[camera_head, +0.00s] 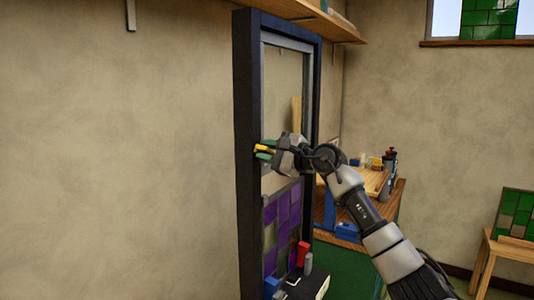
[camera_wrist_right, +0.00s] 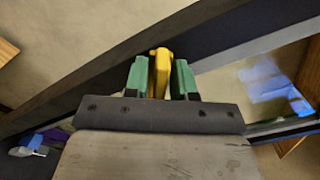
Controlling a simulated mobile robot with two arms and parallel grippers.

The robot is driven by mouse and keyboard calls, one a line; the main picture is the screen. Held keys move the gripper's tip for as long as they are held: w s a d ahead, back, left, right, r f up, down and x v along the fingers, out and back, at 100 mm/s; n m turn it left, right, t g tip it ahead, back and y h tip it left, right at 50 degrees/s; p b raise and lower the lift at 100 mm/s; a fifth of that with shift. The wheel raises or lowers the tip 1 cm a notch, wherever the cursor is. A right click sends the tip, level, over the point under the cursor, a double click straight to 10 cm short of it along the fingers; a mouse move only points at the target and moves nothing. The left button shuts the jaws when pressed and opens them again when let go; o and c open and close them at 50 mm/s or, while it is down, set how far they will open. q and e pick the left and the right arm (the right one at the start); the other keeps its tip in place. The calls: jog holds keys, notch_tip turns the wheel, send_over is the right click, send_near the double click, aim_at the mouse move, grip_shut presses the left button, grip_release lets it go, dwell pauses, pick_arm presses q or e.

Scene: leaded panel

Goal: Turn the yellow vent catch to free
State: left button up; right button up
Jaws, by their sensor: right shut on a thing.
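The yellow vent catch (camera_wrist_right: 161,68) sits on the dark frame of the leaded panel. It also shows in the head view (camera_head: 262,148) as a small yellow piece at the frame's near upright. My right gripper (camera_wrist_right: 160,80) is shut on the catch, with one green fingertip on each side of it in the wrist view. In the head view my right gripper (camera_head: 272,150) reaches in from the right, and its hand hides part of the catch. How far the catch is turned cannot be told. My left gripper is not in view.
The dark frame (camera_head: 246,120) stands upright, with purple panes (camera_head: 283,225) low down. A small ledge with a red item (camera_head: 303,253) sits at its foot. A wooden bench (camera_head: 372,182) stands behind my right arm. A shelf (camera_head: 300,12) hangs above.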

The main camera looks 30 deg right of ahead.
jog(key=m, duration=0.5)
jog(key=shift+m+p, duration=0.3)
jog(key=shift+p, duration=0.05)
jog(key=m+p, duration=0.1)
jog(key=m, duration=0.4)
jog(key=shift+m, duration=0.3)
jog(key=o, duration=0.7)
jog(key=b+v, duration=0.5)
jog(key=v, duration=0.5)
jog(key=shift+s+d, duration=0.2)
jog(key=shift+s, duration=0.1)
